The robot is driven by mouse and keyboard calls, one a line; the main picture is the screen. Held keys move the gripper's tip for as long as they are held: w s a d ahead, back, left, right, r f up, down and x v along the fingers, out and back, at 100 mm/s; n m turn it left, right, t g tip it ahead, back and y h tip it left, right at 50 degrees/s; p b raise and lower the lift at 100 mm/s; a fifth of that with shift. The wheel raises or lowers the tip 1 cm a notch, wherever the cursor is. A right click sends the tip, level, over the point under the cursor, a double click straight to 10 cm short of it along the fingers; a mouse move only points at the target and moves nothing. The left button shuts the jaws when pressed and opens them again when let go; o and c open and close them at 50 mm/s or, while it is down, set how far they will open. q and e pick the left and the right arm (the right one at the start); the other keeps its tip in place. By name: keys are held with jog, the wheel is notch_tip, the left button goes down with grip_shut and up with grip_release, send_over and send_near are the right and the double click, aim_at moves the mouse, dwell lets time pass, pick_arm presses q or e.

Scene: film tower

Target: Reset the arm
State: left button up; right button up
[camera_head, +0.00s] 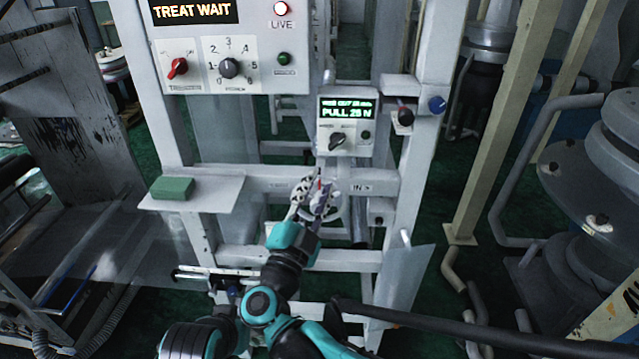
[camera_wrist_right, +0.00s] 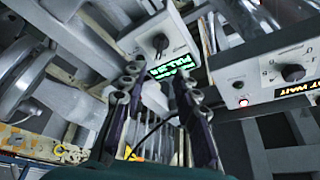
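My right arm reaches up from the bottom of the head view. Its gripper (camera_head: 313,190) is in front of the white frame's crossbar, below the small panel (camera_head: 345,124) that reads "PULL 25 N". In the right wrist view the two fingers of the right gripper (camera_wrist_right: 158,80) stand apart with nothing between them. The small panel (camera_wrist_right: 160,36) with its black knob is beyond the fingertips. A pale round part (camera_head: 333,208) is just behind the fingers in the head view; whether they touch it I cannot tell. I do not see my left gripper.
A green block (camera_head: 172,188) lies on a white shelf (camera_head: 212,196). Frame posts and tilted clear panels stand close around the arm. Grey machinery (camera_head: 590,200) is at right.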

jog(key=s+d+f+n+g+y+b, duration=0.2)
jog(key=s+d+f+n+g, duration=0.2)
jog(key=d+f, duration=0.3)
jog(key=s+d+f+n+g+y+b, duration=0.2)
jog(key=s+d+f, duration=0.5)
jog(key=f, duration=0.6)
jog(key=s+d+f+n+g+y+b, duration=0.2)
jog(key=s+d+f+n+g+b, duration=0.2)
jog(key=f, duration=0.6)
jog(key=s+d+n+g, duration=0.2)
jog(key=d+n+g, duration=0.1)
jog(key=shift+s+d, duration=0.15)
jog(key=shift+d, duration=0.05)
